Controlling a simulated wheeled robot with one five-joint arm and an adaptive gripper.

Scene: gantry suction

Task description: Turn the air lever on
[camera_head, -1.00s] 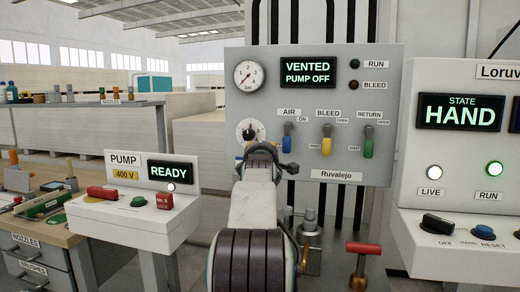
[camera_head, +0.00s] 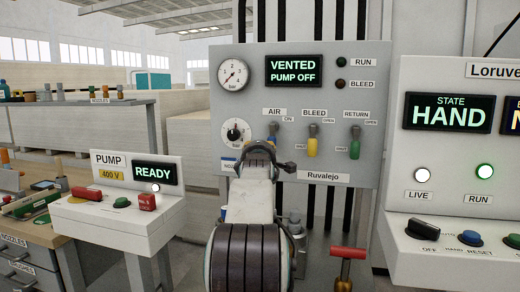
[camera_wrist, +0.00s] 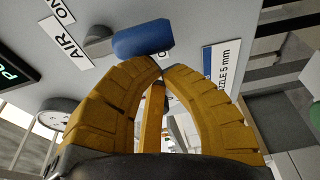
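The air lever has a blue handle (camera_wrist: 143,38) on a grey pivot (camera_wrist: 98,40). In the wrist view the handle points away from the AIR and ON labels, so it hangs down. In the head view its grey top (camera_head: 273,128) shows under the AIR label, and my gripper hides most of the blue handle. My gripper (camera_wrist: 160,66) has yellow fingers whose tips meet with nothing visible between them. The tips are just below the handle's end; I cannot tell if they touch it. In the head view my gripper (camera_head: 262,148) is in front of the panel (camera_head: 225,110).
The yellow BLEED lever (camera_head: 312,146) and green RETURN lever (camera_head: 354,149) hang down to the right. The display (camera_head: 294,71) reads VENTED, PUMP OFF. The pump box (camera_head: 115,215) stands left, showing READY. A HAND console (camera_head: 450,170) stands right. A red-handled valve (camera_head: 348,253) is low in front.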

